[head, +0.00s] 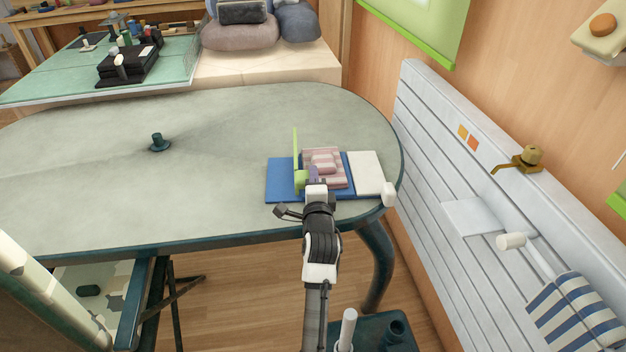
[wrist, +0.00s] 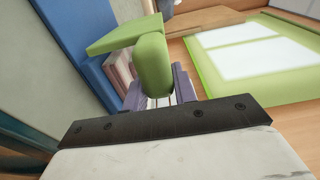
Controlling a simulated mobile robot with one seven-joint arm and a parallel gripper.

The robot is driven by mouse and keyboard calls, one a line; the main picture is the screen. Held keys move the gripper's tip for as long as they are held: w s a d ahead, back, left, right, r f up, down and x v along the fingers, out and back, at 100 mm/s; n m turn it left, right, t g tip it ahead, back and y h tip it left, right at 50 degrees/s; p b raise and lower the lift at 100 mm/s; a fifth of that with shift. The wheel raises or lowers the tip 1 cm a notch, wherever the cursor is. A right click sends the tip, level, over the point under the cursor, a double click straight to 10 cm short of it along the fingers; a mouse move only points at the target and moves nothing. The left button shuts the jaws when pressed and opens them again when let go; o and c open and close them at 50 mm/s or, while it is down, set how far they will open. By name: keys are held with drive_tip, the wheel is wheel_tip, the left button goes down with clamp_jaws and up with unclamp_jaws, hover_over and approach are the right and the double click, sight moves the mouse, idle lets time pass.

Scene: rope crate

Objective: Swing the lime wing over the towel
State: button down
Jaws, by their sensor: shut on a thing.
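The lime wing (head: 296,147) stands about upright on a blue board (head: 280,183) on the table, seen nearly edge-on in the head view. Its flat panel (wrist: 112,38) and thick lime block (wrist: 152,66) show in the wrist view. The pink and white striped towel (head: 325,160) lies folded on the board, just right of the wing; a small part of it (wrist: 118,76) shows in the wrist view. My gripper (head: 313,177) is at the near edge of the board, its purple fingers (wrist: 158,92) shut on the lime block. The fingers hide the block's lower end.
A white panel (head: 366,172) lies flat right of the towel, with a white knob (head: 389,194) at its near corner. A dark green knob-like piece (head: 158,142) stands on the table (head: 90,190) farther left. The table between is clear. A slatted white wall panel (head: 440,150) rises at the right.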

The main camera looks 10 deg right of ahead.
drive_tip(key=c, duration=1.1)
unclamp_jaws()
drive_tip(key=shift+s, duration=0.1)
drive_tip(key=s, duration=0.4)
drive_tip(key=s+a+b, duration=0.1)
drive_tip(key=s, duration=0.4)
drive_tip(key=s+b, duration=0.1)
drive_tip(key=s, duration=0.3)
drive_tip(key=shift+s+a, duration=0.2)
drive_tip(key=shift+s, duration=0.1)
